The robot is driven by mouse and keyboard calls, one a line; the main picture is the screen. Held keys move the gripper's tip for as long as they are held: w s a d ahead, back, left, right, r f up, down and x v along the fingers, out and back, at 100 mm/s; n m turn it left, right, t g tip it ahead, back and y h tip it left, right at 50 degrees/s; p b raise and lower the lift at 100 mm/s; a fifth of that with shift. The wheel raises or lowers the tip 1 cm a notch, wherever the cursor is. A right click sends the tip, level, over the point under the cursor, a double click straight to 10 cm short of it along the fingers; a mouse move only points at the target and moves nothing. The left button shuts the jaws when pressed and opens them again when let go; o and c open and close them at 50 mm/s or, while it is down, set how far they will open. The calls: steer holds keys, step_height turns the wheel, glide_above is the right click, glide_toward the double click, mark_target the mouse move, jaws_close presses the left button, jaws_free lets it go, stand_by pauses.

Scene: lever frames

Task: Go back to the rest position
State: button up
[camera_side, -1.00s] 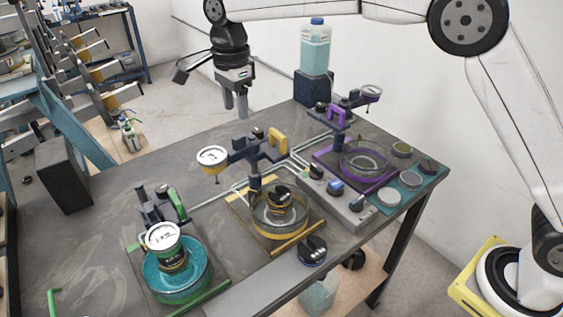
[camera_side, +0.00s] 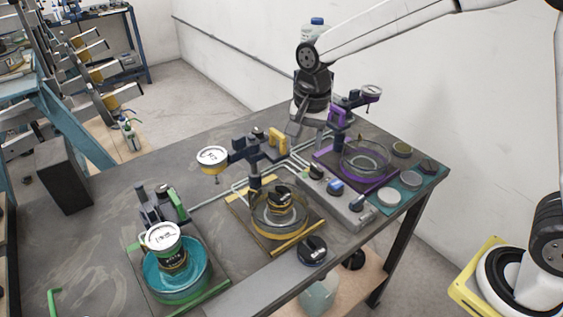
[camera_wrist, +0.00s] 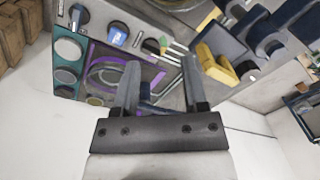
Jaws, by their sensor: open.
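My gripper (camera_wrist: 160,85) is open and empty in the wrist view, its two fingers apart. In the side view my gripper (camera_side: 293,128) hangs over the back of the table, left of the purple-framed station, partly hidden by my own wrist. The purple station (camera_side: 365,160) holds a clear dish and a gauge on an arm. It also shows beyond my fingers in the wrist view (camera_wrist: 98,62).
Small round pots (camera_side: 389,197) sit at the right edge.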

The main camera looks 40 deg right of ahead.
steer(key=s+d+f+n+t, duration=0.1)
steer(key=s+d+f+n, duration=0.2)
steer(key=s, duration=0.4)
steer(key=s+d+f+n, duration=0.4)
steer(key=s+d+n, duration=0.2)
steer(key=s+n, duration=0.1)
steer(key=shift+s+t, duration=0.4)
steer(key=shift+s, duration=0.2)
